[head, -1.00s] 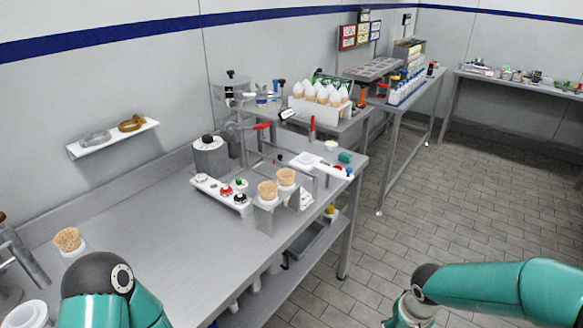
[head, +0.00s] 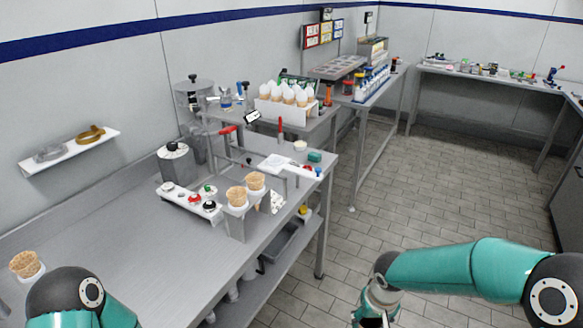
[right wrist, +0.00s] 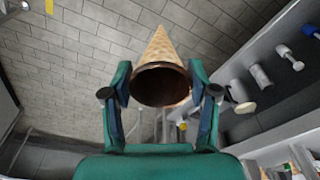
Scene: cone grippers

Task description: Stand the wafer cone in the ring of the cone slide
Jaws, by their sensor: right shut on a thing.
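My right gripper (right wrist: 160,93) is shut on a wafer cone (right wrist: 163,52), with one finger on each side near the rim. In the right wrist view the cone's dark open mouth faces the camera and its tip points away, over the floor. In the head view my right gripper (head: 374,317) is cut off by the bottom edge, and I cannot make out the cone there. A white plate-like piece (head: 277,163) on a rail at the bench's far end may be the cone slide; I cannot make out its ring. My left gripper is out of view; only its arm shows.
Two wafer cones (head: 246,190) stand in a metal holder (head: 240,222) near the bench's front edge. Another cone (head: 25,263) stands at far left. A white button panel (head: 188,198) lies behind the holder. The bench (head: 120,245) is clear in the middle.

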